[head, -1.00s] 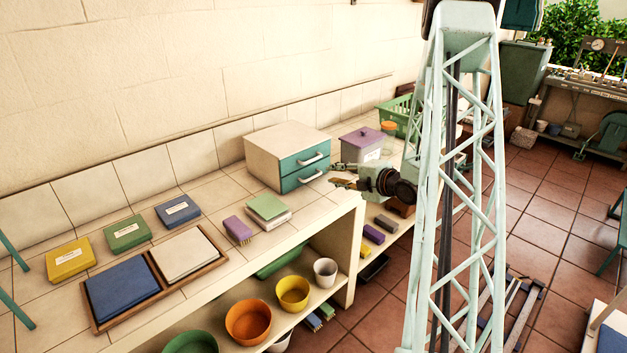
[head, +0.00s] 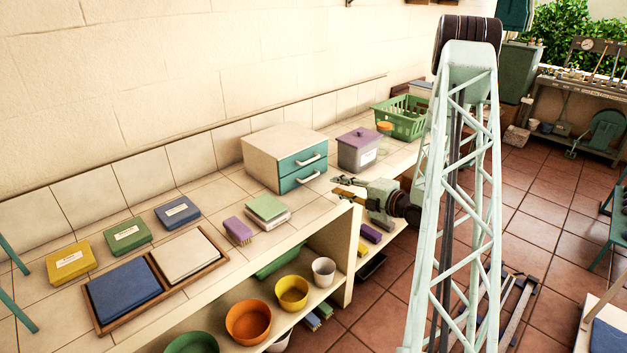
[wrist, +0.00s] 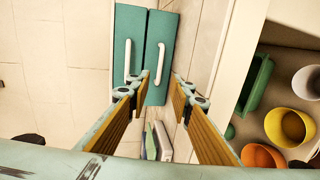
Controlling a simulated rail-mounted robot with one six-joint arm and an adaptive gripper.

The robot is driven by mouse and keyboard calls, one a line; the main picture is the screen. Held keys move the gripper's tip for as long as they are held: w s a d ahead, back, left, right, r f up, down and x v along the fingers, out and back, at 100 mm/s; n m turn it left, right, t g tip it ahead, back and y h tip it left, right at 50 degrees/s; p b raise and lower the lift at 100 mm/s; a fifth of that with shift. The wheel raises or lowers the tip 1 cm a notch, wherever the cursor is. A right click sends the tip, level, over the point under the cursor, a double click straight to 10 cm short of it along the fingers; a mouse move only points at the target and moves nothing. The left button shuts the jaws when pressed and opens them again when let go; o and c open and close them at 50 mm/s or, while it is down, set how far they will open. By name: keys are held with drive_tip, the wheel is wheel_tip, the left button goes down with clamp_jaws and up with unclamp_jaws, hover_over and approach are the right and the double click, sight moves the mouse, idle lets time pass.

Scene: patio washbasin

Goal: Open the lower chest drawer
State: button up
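The chest (head: 262,158) is a cream box with two teal drawer fronts, standing on the tiled counter. The lower drawer (head: 290,184) has a pale bar handle (head: 309,177) and looks shut, as does the upper drawer (head: 290,164). In the wrist view the picture is turned, and the lower drawer front (wrist: 154,92) with its handle (wrist: 160,63) is the right one of the pair. My gripper (head: 338,186) is in front of the chest, to its right and a little below the lower handle. Its fingers (wrist: 160,88) are apart with nothing between them, and no contact with the handle shows.
A purple-lidded bin (head: 358,152) stands right of the chest, with a green basket (head: 400,122) beyond. Bowls sit on the shelf below the counter edge.

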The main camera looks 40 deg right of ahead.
drive_tip(key=shift+w, duration=0.2)
drive_tip(key=shift+b+x, duration=0.35)
drive_tip(key=shift+x, duration=6.35)
drive_tip(key=shift+a, duration=0.1)
drive_tip(key=shift+c, duration=0.3)
clamp_jaws()
